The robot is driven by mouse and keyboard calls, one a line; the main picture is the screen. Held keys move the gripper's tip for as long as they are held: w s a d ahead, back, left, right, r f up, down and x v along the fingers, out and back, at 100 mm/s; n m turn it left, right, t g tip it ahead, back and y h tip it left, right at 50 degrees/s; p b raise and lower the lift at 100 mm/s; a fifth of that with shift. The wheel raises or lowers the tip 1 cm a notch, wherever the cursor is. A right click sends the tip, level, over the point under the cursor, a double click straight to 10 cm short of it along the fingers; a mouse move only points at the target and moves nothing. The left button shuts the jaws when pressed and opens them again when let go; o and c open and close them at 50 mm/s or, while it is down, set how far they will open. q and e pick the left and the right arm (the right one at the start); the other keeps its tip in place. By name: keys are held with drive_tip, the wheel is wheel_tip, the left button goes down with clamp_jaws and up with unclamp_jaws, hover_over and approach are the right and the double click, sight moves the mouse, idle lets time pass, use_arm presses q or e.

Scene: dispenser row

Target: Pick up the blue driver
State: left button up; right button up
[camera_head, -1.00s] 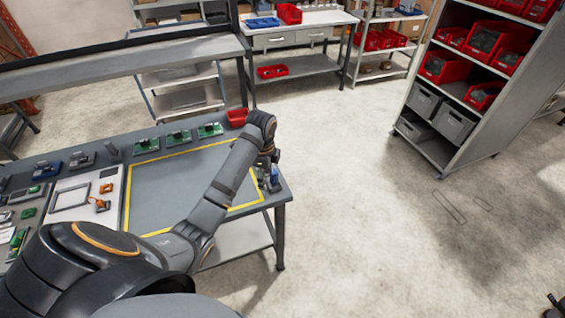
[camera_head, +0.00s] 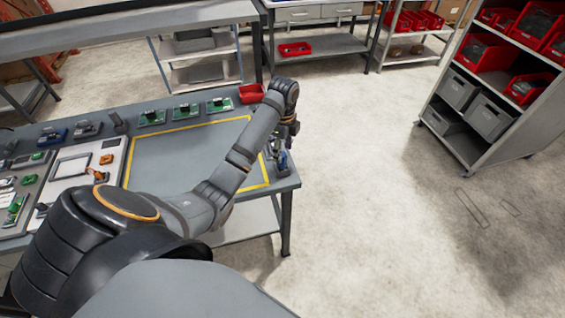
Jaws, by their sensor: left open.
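A small blue item (camera_head: 283,160), which looks like the blue driver, stands at the right edge of the workbench (camera_head: 225,112). My left arm reaches across the bench from the lower left. Its gripper (camera_head: 277,147) points down at the right edge of the bench, open, right beside the blue item. The arm partly hides the gripper, and the fingers are too small to tell whether they touch the item. My right gripper is not in view.
A yellow outline marks a clear area on the bench. Green circuit boards (camera_head: 186,112) and a red bin (camera_head: 251,93) line its back edge. A white tray (camera_head: 72,166) lies left. A grey shelf with bins (camera_head: 490,118) stands right; the floor between is free.

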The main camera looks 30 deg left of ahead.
sight(282, 163)
use_arm(q)
drive_tip(key=shift+s+f+b, duration=0.2)
drive_tip(key=shift+f+b, duration=0.15)
drive_tip(key=shift+f, duration=0.25)
drive_tip(key=shift+s+f+b, duration=0.2)
drive_tip(key=shift+f+b, duration=0.15)
drive_tip(key=shift+f, duration=0.2)
drive_tip(key=shift+f+p, duration=0.4)
drive_tip(key=shift+f, duration=0.65)
drive_tip(key=c, duration=1.1)
clamp_jaws()
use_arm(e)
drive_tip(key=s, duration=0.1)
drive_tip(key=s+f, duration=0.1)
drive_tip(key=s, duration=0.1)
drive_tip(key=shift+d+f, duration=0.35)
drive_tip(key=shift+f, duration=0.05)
